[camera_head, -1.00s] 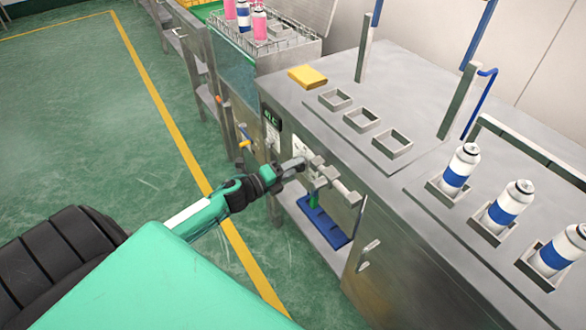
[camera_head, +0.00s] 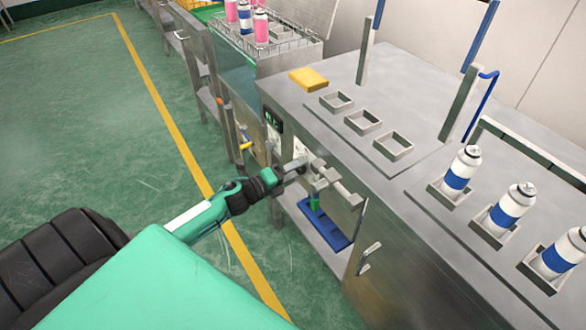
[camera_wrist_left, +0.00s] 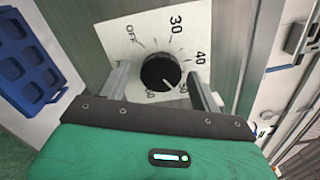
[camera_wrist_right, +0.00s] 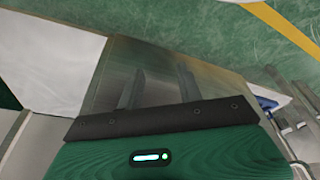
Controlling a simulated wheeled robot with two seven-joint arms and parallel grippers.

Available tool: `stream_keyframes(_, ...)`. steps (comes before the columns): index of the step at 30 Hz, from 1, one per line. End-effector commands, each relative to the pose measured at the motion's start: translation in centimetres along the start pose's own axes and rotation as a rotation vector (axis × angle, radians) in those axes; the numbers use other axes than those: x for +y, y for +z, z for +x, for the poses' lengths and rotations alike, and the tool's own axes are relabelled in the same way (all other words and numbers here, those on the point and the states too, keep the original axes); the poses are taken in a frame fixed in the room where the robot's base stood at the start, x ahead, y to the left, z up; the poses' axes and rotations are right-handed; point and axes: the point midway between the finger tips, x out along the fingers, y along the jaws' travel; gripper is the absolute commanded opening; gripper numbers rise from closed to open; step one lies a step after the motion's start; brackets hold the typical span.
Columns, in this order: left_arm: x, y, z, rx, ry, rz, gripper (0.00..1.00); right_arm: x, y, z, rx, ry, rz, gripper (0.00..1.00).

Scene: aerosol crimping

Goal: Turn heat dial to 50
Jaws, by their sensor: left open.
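The heat dial (camera_wrist_left: 160,72) is a round black knob on a white plate in the left wrist view. Its printed scale shows OFF, 30 and 40; lower marks are partly hidden. A short white line shows on the knob's lower right side. My left gripper (camera_wrist_left: 162,88) is open, one finger on each side of the knob; contact cannot be told. In the head view my left gripper (camera_head: 297,166) is at the white dial plate (camera_head: 301,147) on the cabinet front. My right gripper (camera_wrist_right: 159,82) has its fingers apart with nothing seen between them.
The steel cabinet (camera_head: 420,245) carries white-and-blue cans (camera_head: 461,170) in holders. A yellow block (camera_head: 308,78) lies on its top. A small display (camera_head: 272,119) and a yellow-tipped handle (camera_head: 245,146) are left of the dial. A blue tray (camera_head: 332,236) lies below. Green floor is open at left.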

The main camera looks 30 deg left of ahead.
Motion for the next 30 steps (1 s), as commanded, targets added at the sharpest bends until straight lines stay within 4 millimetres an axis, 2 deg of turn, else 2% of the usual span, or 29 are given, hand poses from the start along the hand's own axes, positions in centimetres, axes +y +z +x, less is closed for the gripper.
stream_keyframes(5,0.0,0.0,-0.6,0.000,0.000,0.000,0.64,0.0,0.0,0.0,0.000,-0.001,0.000,0.36)
stream_keyframes(8,0.1,0.0,-1.7,-0.001,0.002,-0.001,0.64,-0.1,0.0,0.1,-0.001,-0.001,0.001,0.36)
stream_keyframes(24,0.1,-0.1,-10.3,0.000,0.003,-0.001,0.64,-0.1,-0.7,-1.1,0.020,-0.002,0.001,0.36)
stream_keyframes(30,0.1,-0.1,-12.7,-0.001,0.001,-0.002,0.64,-0.1,-0.3,-1.0,0.013,-0.002,0.001,0.36)
